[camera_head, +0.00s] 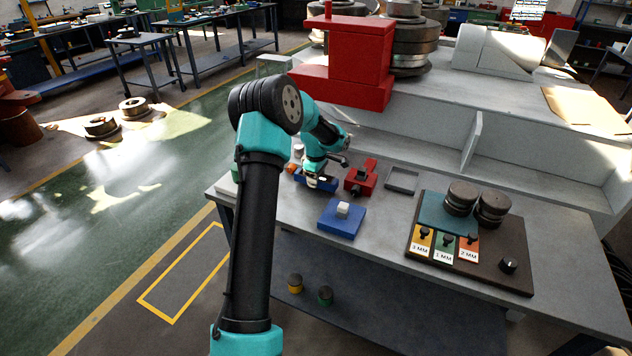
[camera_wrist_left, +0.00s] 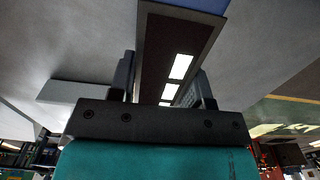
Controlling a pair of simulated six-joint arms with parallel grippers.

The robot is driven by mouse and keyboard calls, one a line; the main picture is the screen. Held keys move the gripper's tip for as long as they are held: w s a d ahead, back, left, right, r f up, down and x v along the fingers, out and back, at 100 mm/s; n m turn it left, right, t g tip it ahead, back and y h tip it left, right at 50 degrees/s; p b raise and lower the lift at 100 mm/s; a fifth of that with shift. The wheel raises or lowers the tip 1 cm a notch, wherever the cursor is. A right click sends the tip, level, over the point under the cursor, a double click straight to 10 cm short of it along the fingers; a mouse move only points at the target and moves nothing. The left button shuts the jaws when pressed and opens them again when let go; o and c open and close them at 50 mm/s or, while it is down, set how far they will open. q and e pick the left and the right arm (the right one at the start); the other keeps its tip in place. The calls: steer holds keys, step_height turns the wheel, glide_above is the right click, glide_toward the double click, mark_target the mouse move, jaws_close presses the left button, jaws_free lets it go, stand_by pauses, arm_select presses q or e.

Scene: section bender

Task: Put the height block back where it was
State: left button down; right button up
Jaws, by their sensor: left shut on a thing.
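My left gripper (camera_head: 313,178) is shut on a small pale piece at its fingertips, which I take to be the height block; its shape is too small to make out. The gripper points down over a low blue block (camera_head: 328,187) near the bench's left end; I cannot tell if they touch. My right gripper is out of view.
A red clamp (camera_head: 361,177) stands just right of my gripper, with a shallow grey tray (camera_head: 402,180) beyond. A dark board (camera_head: 490,270) with labelled plugs, rollers (camera_head: 462,198) and a knob fills the right. The red machine part (camera_head: 345,65) rises behind.

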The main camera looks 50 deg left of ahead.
arm_select(q)
steer(key=shift+f, duration=0.65)
steer(key=shift+f, duration=0.1)
steer(key=c, duration=0.6)
jaws_free()
steer(key=shift+o, duration=0.2)
step_height(320, 180, up, 12)
steer(key=shift+r, duration=0.1)
